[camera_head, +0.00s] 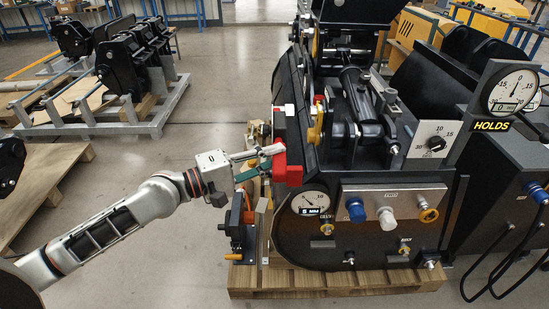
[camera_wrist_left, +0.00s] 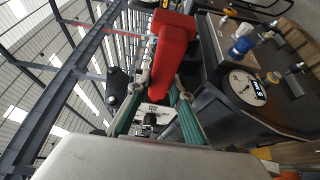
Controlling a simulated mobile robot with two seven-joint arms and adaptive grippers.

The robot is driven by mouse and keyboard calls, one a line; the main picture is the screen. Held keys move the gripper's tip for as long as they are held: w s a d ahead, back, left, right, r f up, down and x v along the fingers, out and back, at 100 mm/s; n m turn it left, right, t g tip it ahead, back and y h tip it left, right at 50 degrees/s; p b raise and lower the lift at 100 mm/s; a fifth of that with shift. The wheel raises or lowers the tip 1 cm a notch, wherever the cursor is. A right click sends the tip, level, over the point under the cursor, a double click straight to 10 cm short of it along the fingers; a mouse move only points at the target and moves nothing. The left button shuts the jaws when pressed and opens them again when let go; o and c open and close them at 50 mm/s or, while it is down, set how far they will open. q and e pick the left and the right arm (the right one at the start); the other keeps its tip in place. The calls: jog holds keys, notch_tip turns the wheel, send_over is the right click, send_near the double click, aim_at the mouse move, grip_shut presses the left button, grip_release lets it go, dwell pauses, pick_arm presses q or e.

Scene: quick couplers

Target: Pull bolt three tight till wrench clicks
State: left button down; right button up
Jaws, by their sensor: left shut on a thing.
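My left gripper (camera_head: 268,158) reaches in from the left and is shut on a red tool (camera_head: 290,150), perhaps the wrench, at the left side of the black coupler (camera_head: 335,240). In the left wrist view, the red tool (camera_wrist_left: 174,42) stands beyond the green-padded fingers of my left gripper (camera_wrist_left: 160,88), and its narrow lower end runs down between them. Whether the tool sits on a bolt is hidden, and I cannot pick out bolt three. My right gripper is not in view.
The coupler stands on a wooden pallet (camera_head: 330,284). Its front has a round gauge (camera_head: 310,202) and a panel with blue, white and yellow knobs (camera_head: 393,205). An orange-and-black device (camera_head: 238,225) stands below my gripper.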

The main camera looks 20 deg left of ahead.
pick_arm(q)
jog(key=shift+r, duration=0.2)
jog(key=shift+w+d+r+p, duration=0.15)
jog(key=shift+d+r+p, duration=0.1)
jog(key=shift+d+p, duration=0.35)
jog(key=d, duration=0.1)
jog(key=p, duration=0.1)
jog(key=d+p, duration=0.1)
jog(key=shift+w+d+f, duration=0.25)
jog(key=shift+w+d, duration=0.1)
jog(key=shift+w, duration=0.05)
jog(key=shift+r+p, duration=0.1)
jog(key=shift+p, duration=0.35)
dwell(0.6)
